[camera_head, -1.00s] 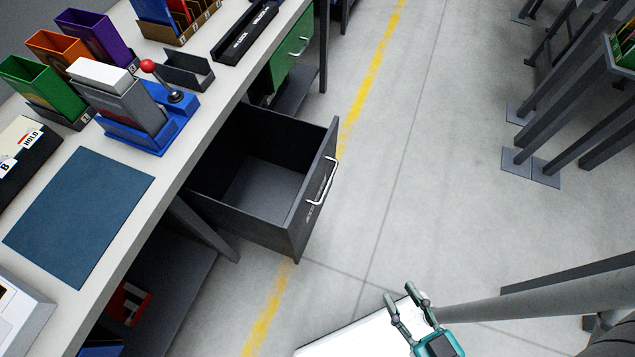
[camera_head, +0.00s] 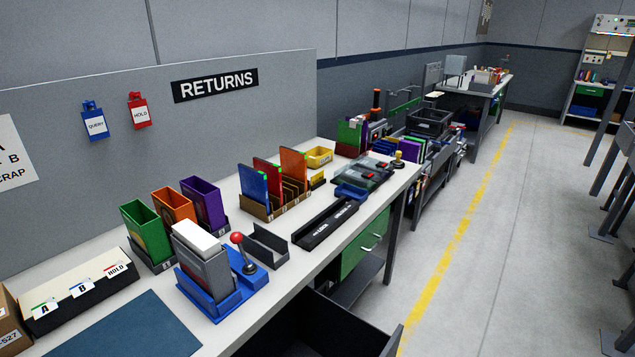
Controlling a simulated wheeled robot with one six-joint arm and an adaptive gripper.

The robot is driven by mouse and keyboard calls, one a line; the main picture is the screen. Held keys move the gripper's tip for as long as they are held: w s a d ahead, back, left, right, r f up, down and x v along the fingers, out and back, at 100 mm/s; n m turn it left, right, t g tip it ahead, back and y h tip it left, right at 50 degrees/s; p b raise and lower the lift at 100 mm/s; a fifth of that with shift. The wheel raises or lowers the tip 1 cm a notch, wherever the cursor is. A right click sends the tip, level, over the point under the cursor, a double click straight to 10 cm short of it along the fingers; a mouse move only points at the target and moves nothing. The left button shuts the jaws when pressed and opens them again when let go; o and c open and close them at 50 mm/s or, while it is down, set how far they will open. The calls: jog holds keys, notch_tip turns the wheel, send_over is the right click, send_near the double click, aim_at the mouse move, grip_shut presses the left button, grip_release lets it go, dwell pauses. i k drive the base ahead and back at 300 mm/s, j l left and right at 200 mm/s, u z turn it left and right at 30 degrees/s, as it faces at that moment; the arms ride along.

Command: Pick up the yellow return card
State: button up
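I cannot pick out a yellow return card for sure. A grey holder (camera_head: 203,270) with white cards or paper (camera_head: 196,238) on top sits in a blue base (camera_head: 228,296) beside a red-knobbed lever (camera_head: 241,250). My gripper is out of view.
The RETURNS panel (camera_head: 215,85) stands behind the bench. Green (camera_head: 146,232), orange (camera_head: 175,216) and purple (camera_head: 204,202) boxes stand left of centre. A card file (camera_head: 80,295) sits at left. The aisle (camera_head: 500,240) is clear.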

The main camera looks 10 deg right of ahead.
aim_at(315, 179)
jog(key=i+u, duration=0.1)
jog(key=u, duration=0.75)
jog(key=i+l+u, duration=0.1)
jog(key=u, duration=0.35)
jog(key=l+u, duration=0.1)
jog(key=u, duration=0.35)
jog(key=i+l+u, duration=0.1)
jog(key=l, duration=0.6)
